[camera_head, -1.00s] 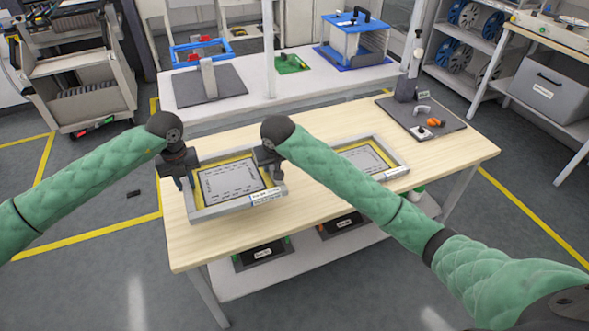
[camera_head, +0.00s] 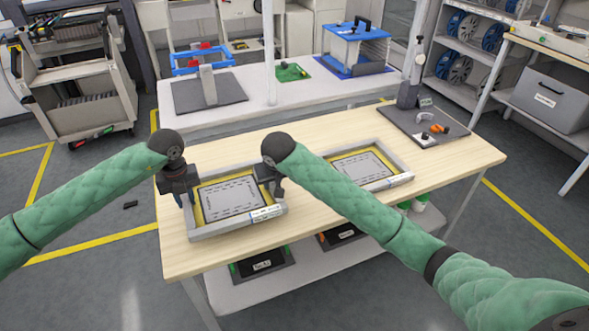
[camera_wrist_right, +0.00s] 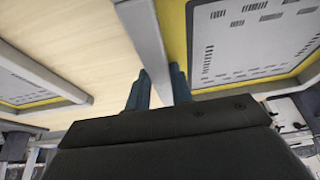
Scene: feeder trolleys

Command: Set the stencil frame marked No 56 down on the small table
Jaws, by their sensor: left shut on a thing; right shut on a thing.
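A grey stencil frame (camera_head: 232,228) with a yellow border and a pale perforated sheet is at the left of the wooden table (camera_head: 310,234). My left gripper (camera_head: 184,196) is shut on its left side, and my right gripper (camera_head: 272,184) is shut on its right side. The right wrist view shows the frame's side bar (camera_wrist_right: 145,38) between the right fingers. A white label is on its front edge, its writing too small to read. I cannot tell whether the frame touches the tabletop or hangs just above it. Which table the task calls small is not clear.
A second stencil frame (camera_head: 378,187) lies to the right, partly behind my right arm. A dark mat (camera_head: 408,122) with small items is at the table's back right. Black bins (camera_head: 262,262) sit on the shelf below. A white bench (camera_head: 300,98) stands behind.

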